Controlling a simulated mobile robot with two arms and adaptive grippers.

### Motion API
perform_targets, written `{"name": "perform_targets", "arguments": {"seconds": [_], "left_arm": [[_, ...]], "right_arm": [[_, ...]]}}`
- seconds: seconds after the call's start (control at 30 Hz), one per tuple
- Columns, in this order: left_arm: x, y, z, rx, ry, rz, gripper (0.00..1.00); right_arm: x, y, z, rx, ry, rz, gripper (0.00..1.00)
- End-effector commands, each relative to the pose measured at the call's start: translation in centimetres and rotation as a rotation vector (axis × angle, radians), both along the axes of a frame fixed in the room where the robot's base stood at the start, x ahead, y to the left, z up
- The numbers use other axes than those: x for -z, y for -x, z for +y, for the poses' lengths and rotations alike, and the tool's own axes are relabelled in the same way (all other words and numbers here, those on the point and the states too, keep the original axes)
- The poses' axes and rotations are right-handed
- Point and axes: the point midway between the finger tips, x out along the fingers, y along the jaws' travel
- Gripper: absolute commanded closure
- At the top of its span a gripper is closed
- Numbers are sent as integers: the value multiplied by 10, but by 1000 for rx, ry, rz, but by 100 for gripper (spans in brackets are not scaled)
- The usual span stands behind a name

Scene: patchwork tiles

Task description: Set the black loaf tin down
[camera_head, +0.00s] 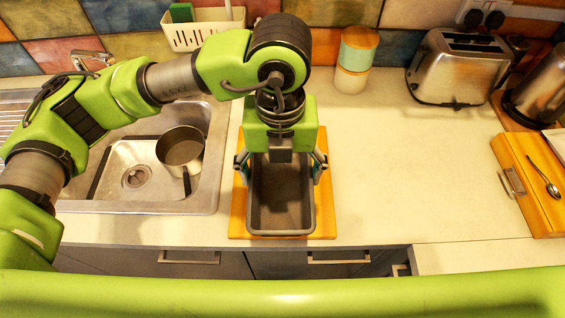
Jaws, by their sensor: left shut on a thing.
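The black loaf tin (281,212) is a dark, rectangular, open-topped tin in the middle of the head view. My left gripper (281,172) comes down over it from behind, with one finger at each long side. It is shut on the tin, which looks empty. The tin is over an orange-yellow board (326,205) on the counter. I cannot tell whether it touches the board or hangs just above it. The gripper's palm and wrist hide the tin's far end. My right gripper is not in view.
A sink (205,180) with a saucepan (180,148) in it is at the left. A canister (355,55), a toaster (460,68) and a kettle (540,90) stand behind and right. A wooden board with a spoon (545,180) lies right. The counter (410,180) between is clear.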

Motion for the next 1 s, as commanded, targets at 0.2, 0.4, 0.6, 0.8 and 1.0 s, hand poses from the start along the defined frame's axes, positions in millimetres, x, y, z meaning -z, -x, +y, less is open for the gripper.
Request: {"name": "perform_targets", "arguments": {"seconds": [0.2, 0.4, 0.6, 0.8, 1.0], "left_arm": [[26, -55, 0, -5, -1, 2, 52], [64, -85, -1, 0, -1, 0, 52], [75, -97, -1, 3, 1, 0, 52], [95, -105, -1, 3, -2, 2, 52], [115, -106, -1, 2, 0, -1, 52]], "right_arm": [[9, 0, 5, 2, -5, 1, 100], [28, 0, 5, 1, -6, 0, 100], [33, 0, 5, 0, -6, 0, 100], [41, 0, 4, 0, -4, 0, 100], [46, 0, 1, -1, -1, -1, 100]]}}
